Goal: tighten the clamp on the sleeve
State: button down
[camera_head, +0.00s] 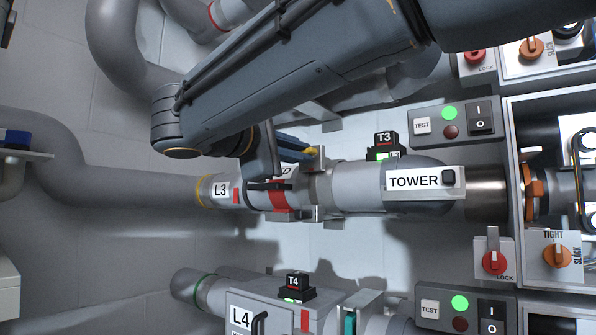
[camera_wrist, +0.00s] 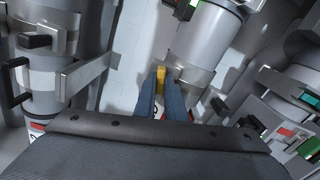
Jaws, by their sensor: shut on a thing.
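My gripper (camera_head: 303,150) is at the left pipe marked L3 (camera_head: 221,190), by the metal fittings on it. Its blue fingers (camera_wrist: 160,92) are nearly together in the wrist view, with a small yellow piece (camera_wrist: 161,75) between their tips. What the yellow piece belongs to is unclear. An orange band, which looks like the clamp (camera_head: 529,190), stands around the pipe end inside the box at the right of the head view, well away from my gripper. An orange knob (camera_head: 557,255) marked TIGHT and SLACK sits below it. Part of the L3 fittings is hidden by my arm.
A metal pipe labelled TOWER (camera_head: 413,181) runs right from the fittings. A black T3 unit (camera_head: 385,141) stands behind it. A red LOCK knob (camera_head: 494,262) and switch boxes (camera_head: 455,119) are on the right. The L4 housing (camera_head: 262,318) is below.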

jog(key=shift+f+m+b, duration=0.1)
jog(key=shift+m+b, duration=1.2)
jog(key=c, duration=1.8)
grip_release()
jog(key=v, duration=0.7)
jog(key=shift+s+a, duration=0.25)
jog(key=shift+s, duration=0.05)
